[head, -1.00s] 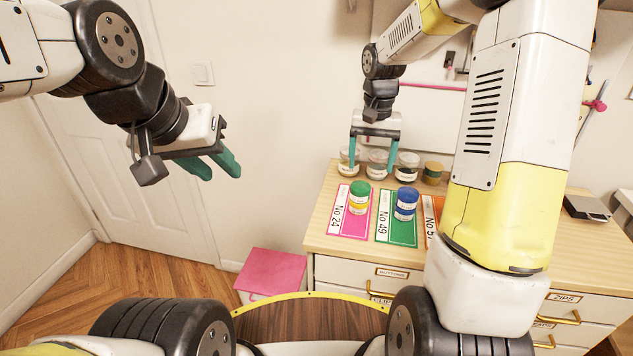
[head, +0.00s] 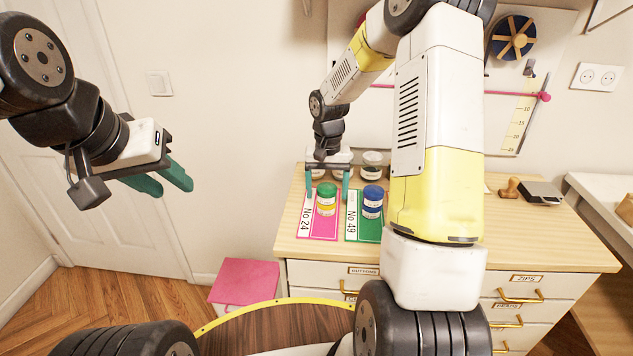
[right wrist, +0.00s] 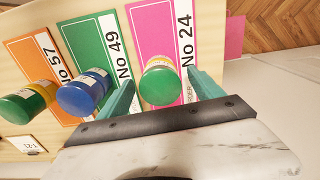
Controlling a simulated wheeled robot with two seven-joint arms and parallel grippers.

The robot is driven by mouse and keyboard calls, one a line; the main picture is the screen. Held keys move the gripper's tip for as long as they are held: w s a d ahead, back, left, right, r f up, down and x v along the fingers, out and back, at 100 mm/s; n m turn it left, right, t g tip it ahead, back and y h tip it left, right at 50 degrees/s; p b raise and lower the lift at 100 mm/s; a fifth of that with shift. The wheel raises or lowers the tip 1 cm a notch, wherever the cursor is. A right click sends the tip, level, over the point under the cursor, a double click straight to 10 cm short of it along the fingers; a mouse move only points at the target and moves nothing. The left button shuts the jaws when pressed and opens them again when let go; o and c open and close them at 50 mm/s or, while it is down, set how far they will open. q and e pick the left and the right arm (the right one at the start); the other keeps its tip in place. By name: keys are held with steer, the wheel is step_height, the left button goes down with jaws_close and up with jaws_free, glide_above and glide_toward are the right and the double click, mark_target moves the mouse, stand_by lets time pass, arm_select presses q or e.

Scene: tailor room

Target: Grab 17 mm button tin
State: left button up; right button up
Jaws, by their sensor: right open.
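A round tin with a green lid and a yellow band (head: 327,199) stands on the pink No 24 card (head: 318,234) on the cabinet top; its size is unreadable. It also shows in the right wrist view (right wrist: 160,84). My right gripper (head: 327,194) is open, its teal fingers on either side of this tin in both views. Contact cannot be told. A blue tin (head: 372,202) stands on the green No 49 card (head: 364,230), just right of the fingers. My left gripper (head: 164,181) is raised at the left, away from the cabinet; its jaw opening is unclear.
A green tin (right wrist: 27,103) by the orange No 57 card (right wrist: 42,75) is hidden by my arm in the head view. Labelled jars stand behind, including a dark-lidded jar (head: 372,165). A pink box (head: 244,282) stands left of the cabinet.

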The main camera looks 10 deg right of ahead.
steer(key=c, duration=1.5)
steer(key=shift+r, duration=0.1)
steer(key=shift+c, duration=0.2)
